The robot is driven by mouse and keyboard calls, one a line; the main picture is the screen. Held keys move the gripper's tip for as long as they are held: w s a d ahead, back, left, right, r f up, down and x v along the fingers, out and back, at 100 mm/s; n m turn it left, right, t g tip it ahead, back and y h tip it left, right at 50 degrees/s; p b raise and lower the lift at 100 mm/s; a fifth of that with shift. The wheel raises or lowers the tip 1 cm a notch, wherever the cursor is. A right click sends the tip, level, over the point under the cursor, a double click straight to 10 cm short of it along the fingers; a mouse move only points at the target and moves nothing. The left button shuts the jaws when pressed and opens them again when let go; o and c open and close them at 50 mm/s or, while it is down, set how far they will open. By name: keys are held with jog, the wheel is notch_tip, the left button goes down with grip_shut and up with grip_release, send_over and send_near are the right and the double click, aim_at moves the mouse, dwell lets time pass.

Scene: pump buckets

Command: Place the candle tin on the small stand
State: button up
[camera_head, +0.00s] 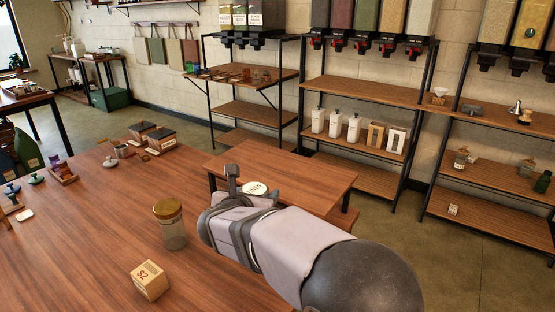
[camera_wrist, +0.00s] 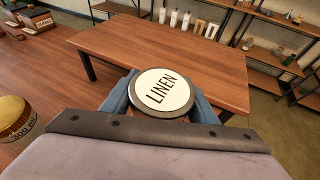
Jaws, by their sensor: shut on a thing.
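The candle tin (camera_head: 256,188) has a round white top with a dark rim. Its top reads LINEN in the wrist view (camera_wrist: 162,91). My gripper (camera_head: 243,186) is shut on it, with a blue finger on each side in the wrist view (camera_wrist: 160,100). The tin is roughly level, top up; its underside is hidden. In the head view it overlaps the near edge of a low wooden table (camera_head: 300,170). A pale wooden block marked S2 (camera_head: 150,281) stands on the near table. I cannot tell which thing is the small stand.
A glass jar with a gold lid (camera_head: 172,226) stands on the near table (camera_head: 90,240), left of my gripper. Dark boxes (camera_head: 158,138) and small items lie farther back. The low table's top is otherwise bare. Shelves (camera_head: 365,95) line the wall.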

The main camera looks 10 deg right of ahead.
jog(key=w+d+r+p, duration=0.3)
jog(key=w+r+p, duration=0.4)
jog(key=w, duration=0.2)
notch_tip(320, 180, up, 2)
jog(key=n+y+p, duration=0.1)
jog(key=p, duration=0.5)
send_over(278, 171)
jog(key=shift+t, duration=0.3)
jog(key=shift+w+f+b, duration=0.1)
jog(key=shift+f+b, duration=0.65)
jog(key=shift+f, duration=4.15)
jog(key=shift+f+b, duration=0.2)
jog(key=shift+b, duration=0.1)
jog(key=o, duration=1.1)
jog(key=shift+o, duration=0.2)
jog(key=shift+r, duration=0.1)
jog(key=shift+r+p, duration=0.15)
jog(key=shift+p, duration=0.25)
jog(key=shift+s+a+b, duration=0.15)
jog(key=shift+s+b, duration=0.15)
jog(key=b+v, duration=0.2)
jog(key=v, duration=0.9)
jog(key=shift+s+r, duration=0.2)
